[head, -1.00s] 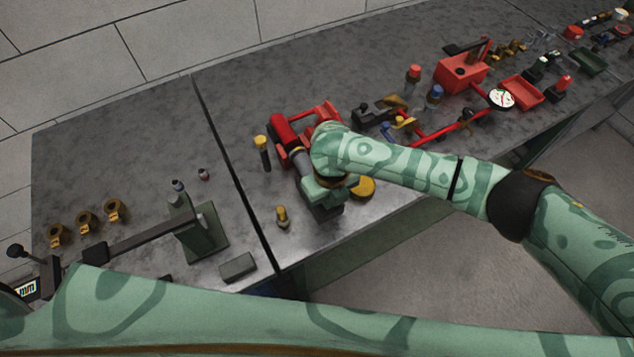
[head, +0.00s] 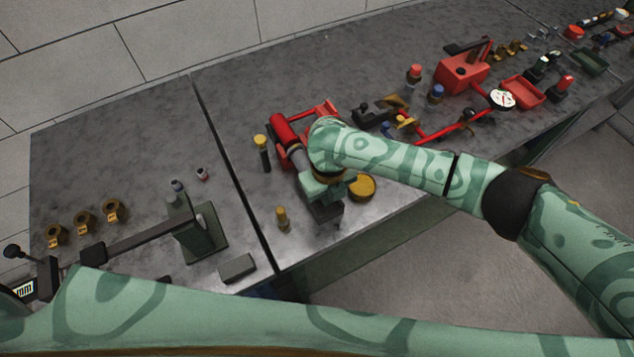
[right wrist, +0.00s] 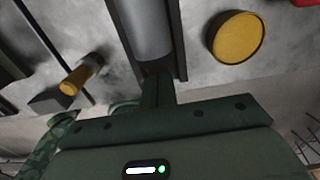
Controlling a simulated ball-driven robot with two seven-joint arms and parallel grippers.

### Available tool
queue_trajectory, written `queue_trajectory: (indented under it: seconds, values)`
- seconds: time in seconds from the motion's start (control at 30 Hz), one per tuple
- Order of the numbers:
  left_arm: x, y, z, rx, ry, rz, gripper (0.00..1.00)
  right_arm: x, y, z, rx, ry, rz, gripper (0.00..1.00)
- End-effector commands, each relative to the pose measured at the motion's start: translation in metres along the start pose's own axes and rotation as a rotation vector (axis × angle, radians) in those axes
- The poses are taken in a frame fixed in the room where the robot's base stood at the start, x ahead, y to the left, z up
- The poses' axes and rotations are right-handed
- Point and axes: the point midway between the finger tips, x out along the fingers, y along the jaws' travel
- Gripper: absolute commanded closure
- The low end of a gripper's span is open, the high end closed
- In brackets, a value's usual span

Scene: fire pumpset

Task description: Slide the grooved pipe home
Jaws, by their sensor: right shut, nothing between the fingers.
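The grey grooved pipe (head: 301,160) lies in line with a red cylinder (head: 283,132) on the bench, with a yellow band where they meet. In the right wrist view the pipe (right wrist: 145,30) lies between two dark rails of a trough (right wrist: 179,45). My right gripper (head: 324,205) is shut and empty at the near end of the pipe. Its fingers (right wrist: 157,88) are between the rails, close behind the pipe's end; I cannot tell whether they touch it. My arm hides part of the pipe and red fitting. My left gripper is not in view.
A round yellow disc (head: 362,187) lies right of my gripper. A green-grey stand (head: 199,238) with a long bar is farther left. The bench's near edge is close by.

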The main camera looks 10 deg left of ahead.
Motion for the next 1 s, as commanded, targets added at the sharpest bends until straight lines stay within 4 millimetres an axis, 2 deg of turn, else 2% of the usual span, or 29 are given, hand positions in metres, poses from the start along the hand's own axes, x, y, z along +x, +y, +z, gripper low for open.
queue_trajectory:
  seconds: [0.5,1.0]
  values:
    - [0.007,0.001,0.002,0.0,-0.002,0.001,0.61,0.0,0.0,0.011,0.001,-0.001,0.0,1.0]
    - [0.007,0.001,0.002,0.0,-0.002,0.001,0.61,0.0,0.0,0.012,0.0,-0.001,0.0,1.0]
